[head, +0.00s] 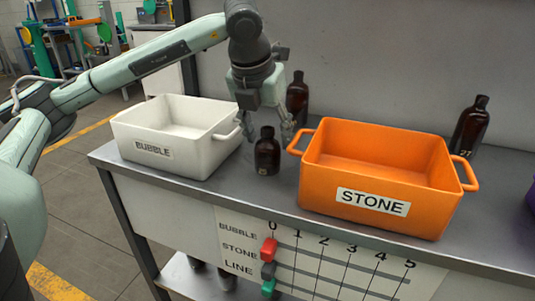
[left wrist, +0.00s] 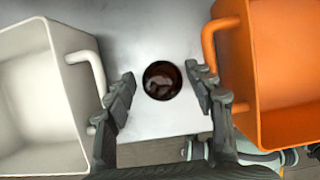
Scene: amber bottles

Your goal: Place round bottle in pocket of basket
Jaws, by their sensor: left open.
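A short dark amber bottle (head: 267,157) stands upright on the grey bench between two baskets. The white basket (head: 187,155), labelled BUBBLE, is on its left. The orange basket (head: 375,210), labelled STONE, is on its right. Both look empty. My left gripper (head: 269,124) points down just above and behind the short bottle and is open. In the left wrist view, a round dark bottle (left wrist: 162,88) seen from above lies between the spread fingers, apart from both. I cannot tell which basket has a pocket. My right gripper is not in view.
A taller amber bottle (head: 297,97) stands behind the gripper, and another (head: 470,125) stands behind the orange basket. A purple object is cut off at the right edge. A board with coloured sliders (head: 268,250) hangs on the bench front. The basket handles flank the gripper closely.

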